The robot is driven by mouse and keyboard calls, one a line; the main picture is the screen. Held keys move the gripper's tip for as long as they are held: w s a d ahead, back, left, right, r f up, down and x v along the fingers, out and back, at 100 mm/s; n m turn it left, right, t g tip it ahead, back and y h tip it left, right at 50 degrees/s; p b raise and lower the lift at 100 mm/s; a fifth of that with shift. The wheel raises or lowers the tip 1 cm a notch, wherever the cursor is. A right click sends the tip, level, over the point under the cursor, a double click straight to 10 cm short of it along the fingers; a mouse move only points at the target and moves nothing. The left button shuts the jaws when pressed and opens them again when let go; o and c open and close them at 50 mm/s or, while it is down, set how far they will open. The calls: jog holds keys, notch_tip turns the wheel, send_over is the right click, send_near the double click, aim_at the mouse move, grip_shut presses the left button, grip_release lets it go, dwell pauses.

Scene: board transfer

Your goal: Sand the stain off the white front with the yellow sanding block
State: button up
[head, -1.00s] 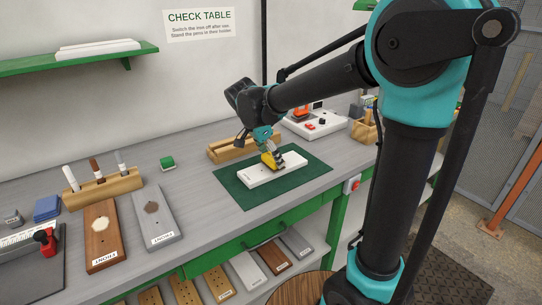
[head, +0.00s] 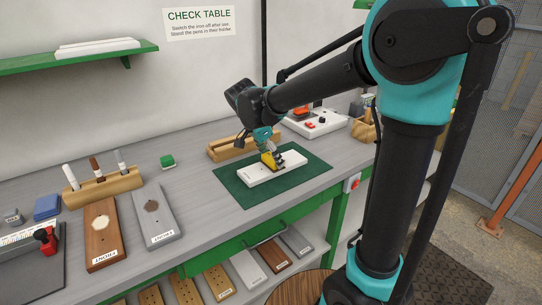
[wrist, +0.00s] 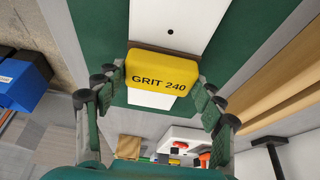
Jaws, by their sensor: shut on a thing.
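The white front (head: 258,176) lies flat on the green mat (head: 236,188) on the bench; it also shows in the wrist view (wrist: 170,22). The yellow sanding block (wrist: 158,78), marked "GRIT 240", is between the fingers of my gripper (wrist: 160,100). In the head view the block (head: 267,160) is on or just above the front, toward its right part. My gripper (head: 272,158) is shut on the block. The stain cannot be made out; the block and gripper cover part of the front.
A wooden holder (head: 228,150) stands behind the mat, and a white station with red parts (head: 318,124) behind right. At left are a pen rack (head: 106,188), a brown board (head: 100,245), a grey board (head: 157,225) and a green block (head: 167,162).

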dwell(0.3)
jog(key=shift+w+d+f, duration=0.15)
jog(key=shift+w+d, duration=0.25)
jog(key=shift+d, duration=0.25)
jog(key=shift+c, duration=0.3)
jog(key=shift+w+d, duration=0.45)
jog(key=shift+d, duration=0.2)
jog(key=shift+w+d, duration=0.45)
jog(key=shift+d, duration=0.2)
jog(key=shift+s+a, duration=0.65)
jog(key=shift+a, duration=0.35)
jog(key=shift+s+a, duration=0.65)
jog(key=shift+a, duration=0.35)
jog(key=shift+w+d, duration=0.7)
jog(key=shift+d, duration=0.3)
jog(key=shift+w+d, duration=0.65)
jog(key=shift+d, duration=0.35)
jog(key=shift+s+a, duration=0.7)
jog(key=shift+a, duration=0.3)
jog(key=shift+s+a, duration=0.65)
jog(key=shift+a, duration=0.35)
